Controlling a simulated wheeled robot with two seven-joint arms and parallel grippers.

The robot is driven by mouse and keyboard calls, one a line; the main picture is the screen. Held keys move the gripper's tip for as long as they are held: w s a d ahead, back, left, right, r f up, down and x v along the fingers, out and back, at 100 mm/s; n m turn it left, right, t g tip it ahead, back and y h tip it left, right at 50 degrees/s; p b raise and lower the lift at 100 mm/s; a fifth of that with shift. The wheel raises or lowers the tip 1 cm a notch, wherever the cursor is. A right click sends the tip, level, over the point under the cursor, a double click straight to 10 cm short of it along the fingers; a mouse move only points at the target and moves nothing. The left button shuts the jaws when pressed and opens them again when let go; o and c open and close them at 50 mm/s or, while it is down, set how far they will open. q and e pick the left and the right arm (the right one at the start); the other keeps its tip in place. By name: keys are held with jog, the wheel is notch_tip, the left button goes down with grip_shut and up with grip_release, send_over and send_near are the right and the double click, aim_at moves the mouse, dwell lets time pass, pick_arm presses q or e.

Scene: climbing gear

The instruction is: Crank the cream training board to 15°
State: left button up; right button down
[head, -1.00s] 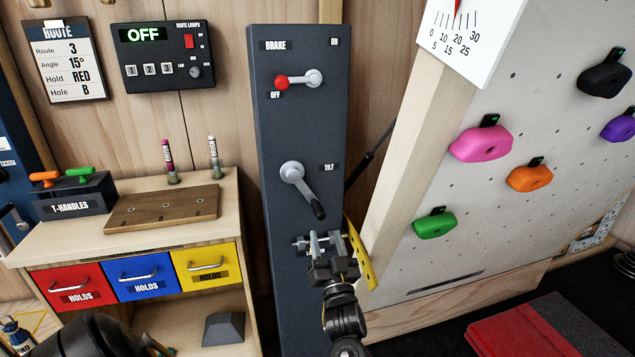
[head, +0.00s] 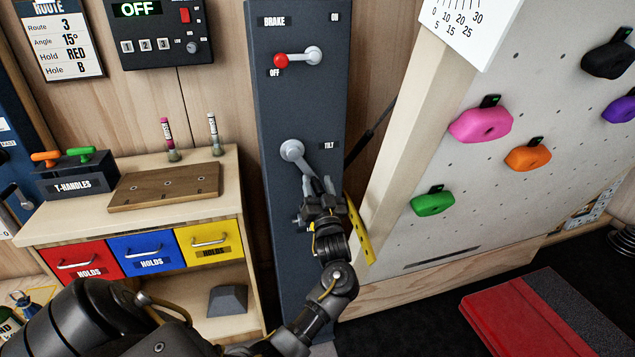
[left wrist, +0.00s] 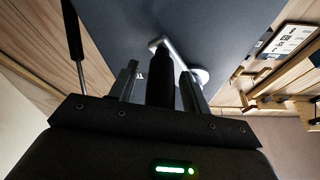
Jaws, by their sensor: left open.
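The grey tilt crank (head: 294,152) is on the dark post, its arm slanting down to the right. Its handle is mostly hidden behind my left gripper (head: 318,187) in the head view. In the left wrist view, the black crank handle (left wrist: 160,82) stands between the two fingers of my left gripper (left wrist: 158,85), which are open around it with gaps. The cream training board (head: 470,185) leans at the right. Its angle scale (head: 462,25) shows at the top edge, but its pointer is out of view. My right gripper is not in view.
The brake lever (head: 298,59) with a red knob sits above the crank, knob toward OFF. A yellow perforated strip (head: 357,225) is just right of my left gripper. A drawer cabinet (head: 232,170) stands left of the post, and a red pad (head: 510,310) lies on the floor.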

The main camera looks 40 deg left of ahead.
pick_arm(q)
jog(key=shift+w+a+r, duration=0.1)
jog(key=shift+w+a, duration=0.05)
grip_shut()
jog(key=shift+f+m+p, duration=0.2)
jog(key=shift+m+p, duration=0.15)
jog(key=shift+m, duration=0.05)
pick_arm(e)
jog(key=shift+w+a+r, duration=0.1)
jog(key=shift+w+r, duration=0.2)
